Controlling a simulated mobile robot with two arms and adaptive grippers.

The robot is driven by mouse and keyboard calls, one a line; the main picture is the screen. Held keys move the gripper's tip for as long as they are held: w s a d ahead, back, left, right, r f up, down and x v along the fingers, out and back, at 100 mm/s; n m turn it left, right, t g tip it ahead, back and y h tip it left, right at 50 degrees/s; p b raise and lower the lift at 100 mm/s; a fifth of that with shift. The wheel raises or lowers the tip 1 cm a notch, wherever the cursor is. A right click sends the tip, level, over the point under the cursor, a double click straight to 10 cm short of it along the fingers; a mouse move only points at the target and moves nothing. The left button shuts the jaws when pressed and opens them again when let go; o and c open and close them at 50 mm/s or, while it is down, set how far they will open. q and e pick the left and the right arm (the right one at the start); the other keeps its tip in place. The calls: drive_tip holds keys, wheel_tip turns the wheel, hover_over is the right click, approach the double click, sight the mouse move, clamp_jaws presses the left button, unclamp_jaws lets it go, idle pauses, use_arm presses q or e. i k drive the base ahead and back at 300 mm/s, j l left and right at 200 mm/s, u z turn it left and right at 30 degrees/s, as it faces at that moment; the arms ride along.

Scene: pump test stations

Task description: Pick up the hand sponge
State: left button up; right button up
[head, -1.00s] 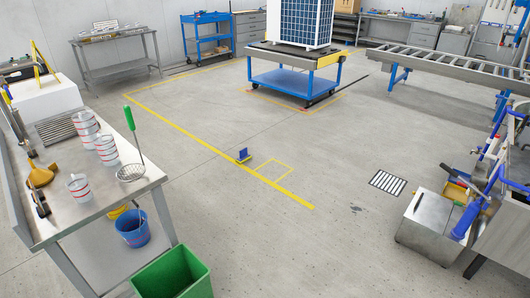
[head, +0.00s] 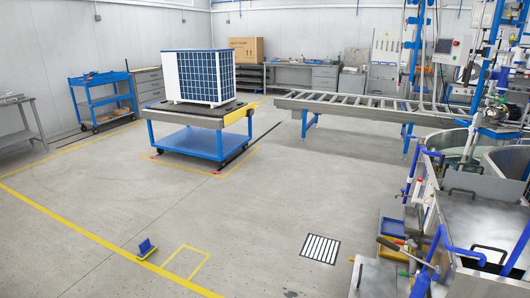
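I cannot make out a hand sponge for certain in the head view. A small blue and yellow object (head: 147,249) lies on the floor at the yellow line, lower left; I cannot tell what it is. At the lower right, an open box or tray area (head: 392,238) holds small blue, yellow and red items, too small to name. Neither of my grippers shows.
A blue cart (head: 188,138) carries a white unit with a blue grid front (head: 200,77). A roller conveyor (head: 375,108) runs behind to the right. Metal tanks and a steel-topped station (head: 485,225) fill the right edge. A striped floor plate (head: 321,248) lies before them. The middle floor is clear.

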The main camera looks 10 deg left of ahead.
sight(147, 250)
drive_tip(key=i+u, duration=0.25)
drive_tip(key=i, duration=0.3)
drive_tip(key=i+u, duration=0.3)
drive_tip(key=i, duration=0.25)
drive_tip(key=i+l+u, duration=0.25)
drive_tip(key=i, duration=0.25)
drive_tip(key=i+j+u, duration=0.2)
drive_tip(key=i+u, duration=0.2)
drive_tip(key=i, duration=0.7)
drive_tip(key=i+l+u, duration=0.15)
drive_tip(key=i+u, duration=0.2)
drive_tip(key=i, duration=0.8)
